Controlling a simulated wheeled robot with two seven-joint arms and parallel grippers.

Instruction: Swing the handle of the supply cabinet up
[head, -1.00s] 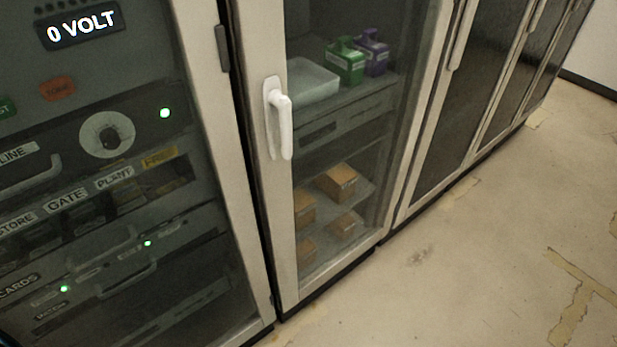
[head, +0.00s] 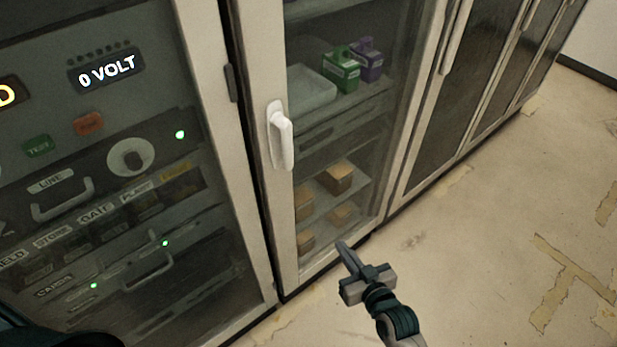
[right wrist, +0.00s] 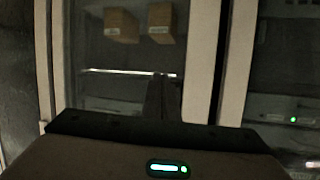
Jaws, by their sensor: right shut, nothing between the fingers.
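The supply cabinet (head: 287,240) has a pale frame and a glass door. Its white handle (head: 282,138) sits on the left door frame and hangs downward. My right gripper (head: 343,246) is shut and empty, below and to the right of the handle, in front of the lower door and apart from the handle. In the right wrist view the shut fingers (right wrist: 158,90) point at the glass, with small boxes behind it; the handle is not in that view. My left gripper is not in view.
Left stands a panel cabinet with a "0 VOLT" display (head: 106,71), a round knob (head: 131,158) and drawers. Behind the glass are green (head: 340,68) and purple boxes (head: 367,60) and brown boxes (head: 337,177). Dark cabinets (head: 437,130) stand right. The worn floor (head: 480,250) is clear.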

